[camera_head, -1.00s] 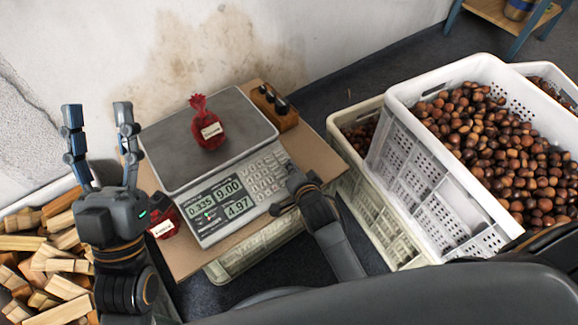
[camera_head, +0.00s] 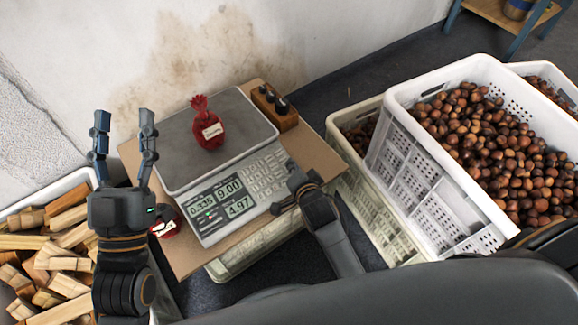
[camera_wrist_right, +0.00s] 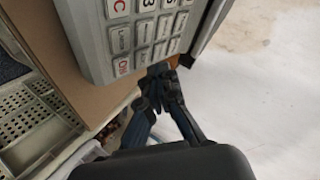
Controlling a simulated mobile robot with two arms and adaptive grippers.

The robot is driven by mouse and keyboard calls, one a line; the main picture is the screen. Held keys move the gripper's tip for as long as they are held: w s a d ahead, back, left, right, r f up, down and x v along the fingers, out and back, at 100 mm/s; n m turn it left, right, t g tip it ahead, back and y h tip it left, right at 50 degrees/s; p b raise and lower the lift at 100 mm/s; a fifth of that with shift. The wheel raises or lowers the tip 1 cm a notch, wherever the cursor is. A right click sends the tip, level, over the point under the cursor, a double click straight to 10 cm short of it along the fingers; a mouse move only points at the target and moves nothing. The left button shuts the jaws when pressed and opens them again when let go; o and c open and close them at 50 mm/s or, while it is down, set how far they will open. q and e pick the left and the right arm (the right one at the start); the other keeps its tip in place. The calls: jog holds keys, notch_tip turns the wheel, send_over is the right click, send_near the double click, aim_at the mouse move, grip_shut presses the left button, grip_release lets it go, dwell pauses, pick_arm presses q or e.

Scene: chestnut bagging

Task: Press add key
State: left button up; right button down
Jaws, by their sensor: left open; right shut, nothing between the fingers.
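A scale stands on a brown board, with a grey weighing plate (camera_head: 180,155) and a keypad (camera_head: 267,172). Its displays (camera_head: 222,197) read about 0.335, 9.00 and 4.97. A red net bag (camera_head: 207,128) with a white label sits upright on the plate. My right gripper (camera_head: 288,193) is shut and empty at the keypad's right edge. In the right wrist view its fingertips (camera_wrist_right: 162,74) are close to the keys (camera_wrist_right: 145,35); I cannot tell whether they touch. The add key cannot be made out. My left gripper (camera_head: 124,125) is open and empty, fingers up, left of the scale.
A second red bag (camera_head: 165,222) is partly hidden behind my left gripper. A wooden block with dark-topped stamps (camera_head: 283,117) stands behind the scale. A white crate (camera_head: 392,139) of chestnuts is at right, a box of firewood (camera_head: 60,250) at left.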

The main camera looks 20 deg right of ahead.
pick_arm(q)
jog(key=shift+w, duration=0.1)
pick_arm(e)
jog(key=shift+r, duration=0.1)
